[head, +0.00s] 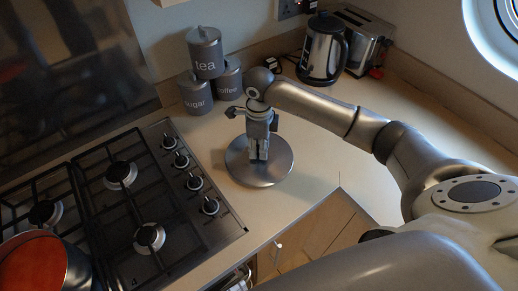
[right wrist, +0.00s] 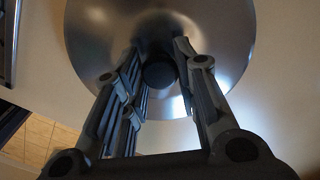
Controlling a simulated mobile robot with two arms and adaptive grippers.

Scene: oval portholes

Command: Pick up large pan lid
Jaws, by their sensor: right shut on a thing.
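The large pan lid (head: 241,172) is a round grey metal disc on the counter, right of the hob. It also shows in the right wrist view (right wrist: 100,32), with a dark round knob (right wrist: 159,75) at its middle. My right gripper (head: 258,155) points down over the middle of the lid. In the right wrist view its two fingers (right wrist: 160,72) stand on either side of the knob and are shut on it. In the head view the fingers hide the knob. I cannot tell whether the lid still touches the counter. My left gripper is not in view.
A gas hob (head: 125,205) lies to the left, with a red-lined pan (head: 35,262) at its front. Tea (head: 206,53), coffee (head: 229,80) and sugar (head: 195,92) canisters stand behind the lid. A kettle (head: 323,50) and toaster (head: 358,40) stand at the back right.

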